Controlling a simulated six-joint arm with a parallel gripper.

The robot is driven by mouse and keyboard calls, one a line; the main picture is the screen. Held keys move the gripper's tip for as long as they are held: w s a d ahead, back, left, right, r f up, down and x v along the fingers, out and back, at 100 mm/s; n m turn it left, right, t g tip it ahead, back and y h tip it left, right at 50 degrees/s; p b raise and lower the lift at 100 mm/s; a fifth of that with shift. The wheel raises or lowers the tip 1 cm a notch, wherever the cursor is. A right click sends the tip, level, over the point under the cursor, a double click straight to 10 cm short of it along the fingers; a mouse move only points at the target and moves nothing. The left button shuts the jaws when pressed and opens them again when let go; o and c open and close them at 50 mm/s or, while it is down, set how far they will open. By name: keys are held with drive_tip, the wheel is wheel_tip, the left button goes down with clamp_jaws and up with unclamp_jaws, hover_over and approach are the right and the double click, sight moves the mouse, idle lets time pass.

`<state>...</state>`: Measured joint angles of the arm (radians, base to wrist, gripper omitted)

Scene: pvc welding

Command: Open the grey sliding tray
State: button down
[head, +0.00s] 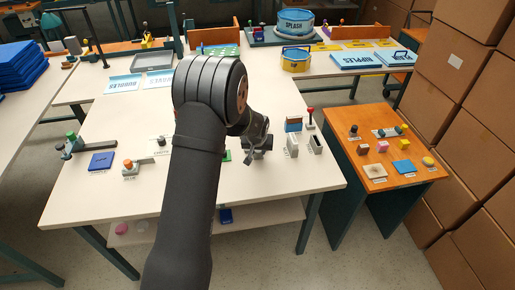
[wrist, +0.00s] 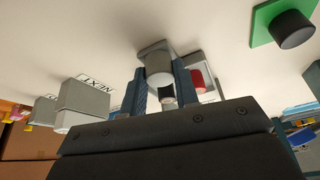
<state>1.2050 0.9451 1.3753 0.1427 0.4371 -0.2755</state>
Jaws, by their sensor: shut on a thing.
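My gripper (head: 252,157) is low over the right half of the white workbench, partly hidden by my arm in the head view. In the wrist view its two blue fingers (wrist: 161,82) are shut on a grey rounded piece (wrist: 158,66). This piece joins a flat grey part (wrist: 153,46) at the bench top. I cannot tell how much of the grey sliding tray this is, because the fingers and my arm hide the rest. A small dark-ended cylinder shows between the fingers, and a red part (wrist: 197,80) is just right of them.
A grey block (wrist: 84,97) with a "NEXT" label stands left of the fingers in the wrist view. A green square with a black knob (wrist: 291,28) is at upper right. Grey holders (head: 292,145) stand right of my gripper. The bench's front right (head: 285,180) is clear.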

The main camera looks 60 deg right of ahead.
drive_tip(key=c, duration=1.1)
unclamp_jaws()
drive_tip(key=shift+r, duration=0.1)
drive_tip(key=v, duration=1.7)
drive_tip(key=shift+r, duration=0.2)
drive_tip(key=shift+w, duration=0.1)
drive_tip(key=x, duration=1.7)
drive_tip(key=shift+f, duration=0.3)
